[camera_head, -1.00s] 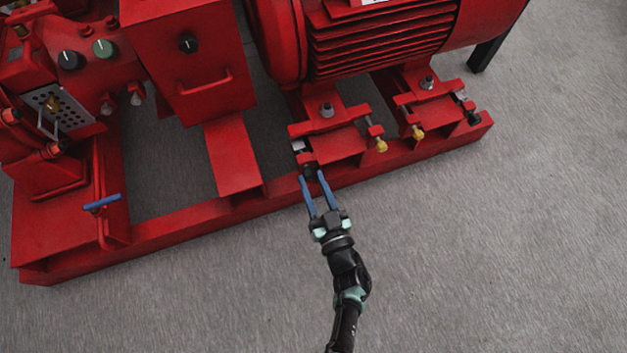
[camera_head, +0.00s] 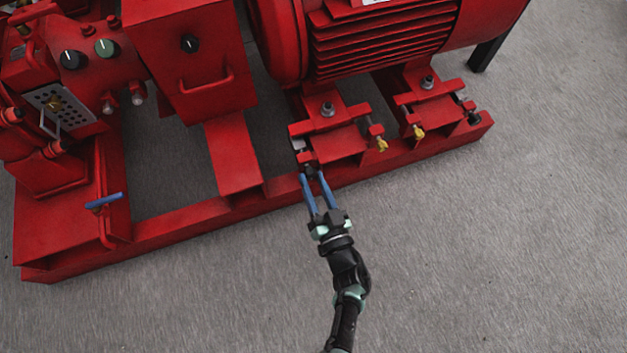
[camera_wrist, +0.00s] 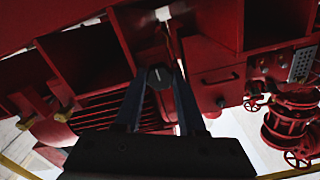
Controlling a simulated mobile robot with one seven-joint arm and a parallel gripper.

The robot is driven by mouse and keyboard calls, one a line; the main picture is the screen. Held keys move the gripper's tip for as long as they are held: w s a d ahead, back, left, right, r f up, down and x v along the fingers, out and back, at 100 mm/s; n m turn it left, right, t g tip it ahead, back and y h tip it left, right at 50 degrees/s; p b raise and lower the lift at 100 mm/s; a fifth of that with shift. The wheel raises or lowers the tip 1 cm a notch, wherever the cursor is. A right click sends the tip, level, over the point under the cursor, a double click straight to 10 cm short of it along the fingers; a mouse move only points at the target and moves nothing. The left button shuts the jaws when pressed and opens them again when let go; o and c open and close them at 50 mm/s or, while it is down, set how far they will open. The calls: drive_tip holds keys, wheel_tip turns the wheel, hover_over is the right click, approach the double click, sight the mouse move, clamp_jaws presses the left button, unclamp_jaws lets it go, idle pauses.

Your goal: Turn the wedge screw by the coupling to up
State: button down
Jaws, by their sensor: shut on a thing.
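The wedge screw by the coupling shows as a small dark head (camera_wrist: 158,79) with a pale mark in the wrist view, between my fingertips. In the head view it sits at the end of the motor foot nearest the coupling guard and is mostly hidden by my fingers. My gripper (camera_head: 312,174) has two blue fingers reaching to it from the front. In the wrist view, my gripper (camera_wrist: 158,76) is shut on the screw head, one finger on each side.
Two yellow-headed screws (camera_head: 382,145) (camera_head: 419,132) and a black-headed one (camera_head: 474,118) sit along the motor feet to the right. The red coupling guard (camera_head: 205,85) stands to the left. The red base rail (camera_head: 180,222) runs below; the grey floor in front is clear.

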drive_tip(key=shift+c, duration=2.4)
unclamp_jaws()
drive_tip(key=shift+s, duration=0.15)
drive_tip(key=p+v, duration=0.3)
drive_tip(key=v, duration=0.9)
drive_tip(key=shift+s, duration=0.4)
drive_tip(key=shift+d, duration=0.15)
